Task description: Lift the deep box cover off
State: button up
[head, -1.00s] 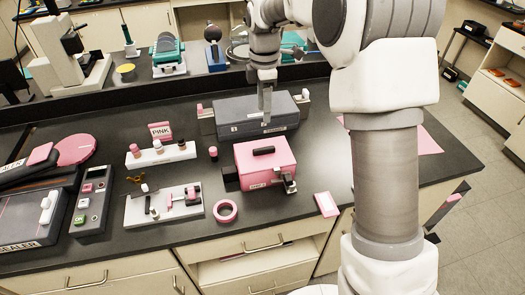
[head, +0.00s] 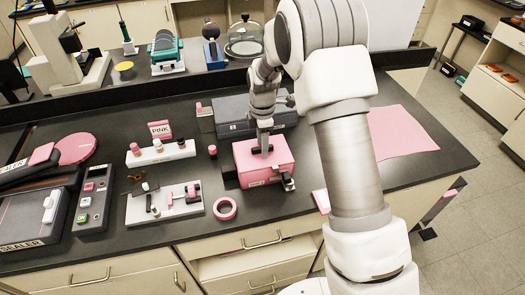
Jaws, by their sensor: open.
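A pink box (head: 279,161) with a black handle on its top sits near the middle of the bench's front part. Its upper part appears to be the cover, but the seam is too small to make out. My gripper (head: 264,149) points down from above, with its fingertips at the handle and hiding most of it. It is open; whether the fingers straddle or touch the handle cannot be told. Dark latch-like parts (head: 288,183) show at the box's front right corner, and another dark part is at its left side.
A dark grey case (head: 232,123) stands close behind the pink box, partly hidden by my arm. A pink tape ring (head: 225,209) and a white tray of small parts (head: 140,210) lie to the left. A pink mat (head: 402,133) lies to the right.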

jog(key=shift+f, duration=0.1)
jog(key=shift+c, duration=0.3)
grip_shut()
jog(key=shift+w+r, duration=0.1)
jog(key=shift+r, duration=0.3)
jog(key=r, duration=0.2)
jog(key=r+b, duration=0.1)
jog(key=shift+d+r, duration=0.3)
jog(key=shift+r, duration=0.05)
jog(key=s+d+r+b, duration=0.1)
jog(key=s+d+r, duration=0.4)
jog(key=d, duration=0.5)
jog(key=shift+r+b, duration=0.3)
jog(key=shift+r, duration=0.5)
jog(key=c, duration=0.7)
grip_release()
jog(key=shift+c, duration=0.2)
grip_shut()
